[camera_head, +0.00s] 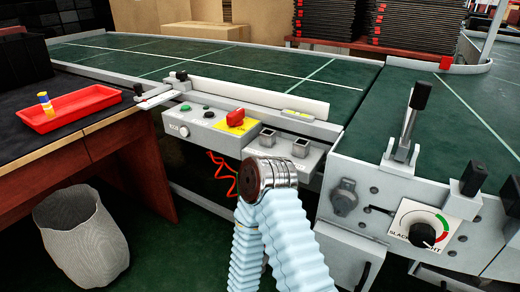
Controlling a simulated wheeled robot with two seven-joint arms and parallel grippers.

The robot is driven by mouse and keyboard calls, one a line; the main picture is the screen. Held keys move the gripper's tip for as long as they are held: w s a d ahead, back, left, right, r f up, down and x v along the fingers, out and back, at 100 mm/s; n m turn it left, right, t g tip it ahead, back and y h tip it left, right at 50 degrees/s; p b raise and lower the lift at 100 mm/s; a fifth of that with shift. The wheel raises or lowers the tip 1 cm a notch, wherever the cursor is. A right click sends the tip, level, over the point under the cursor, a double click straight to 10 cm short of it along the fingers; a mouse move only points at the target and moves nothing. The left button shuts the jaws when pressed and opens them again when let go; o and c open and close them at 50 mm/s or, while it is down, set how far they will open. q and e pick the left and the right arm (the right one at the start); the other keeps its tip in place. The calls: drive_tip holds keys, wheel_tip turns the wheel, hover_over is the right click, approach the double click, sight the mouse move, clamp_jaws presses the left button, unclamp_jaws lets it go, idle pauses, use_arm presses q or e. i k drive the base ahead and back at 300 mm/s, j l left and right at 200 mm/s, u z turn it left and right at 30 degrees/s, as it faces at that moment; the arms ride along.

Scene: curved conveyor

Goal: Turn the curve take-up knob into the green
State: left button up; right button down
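The take-up knob (422,235) is a round black knob on a white square dial plate (407,213), on the front of the grey conveyor housing at the lower right. The plate reads SLACK at the left and has a partly covered word at the right. A coloured arc with green and red runs along the plate's right side. I cannot tell exactly where the knob points. One of my arms, in a light-blue sleeve with a metal joint, rises at bottom centre, left of the knob and apart from it. Neither gripper shows.
A control box (215,125) with a red switch (236,118) is at centre. A table with a red tray (70,110) stands left, a basket (82,235) below.

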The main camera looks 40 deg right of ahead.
sight(421, 235)
drive_tip(key=z, duration=2.65)
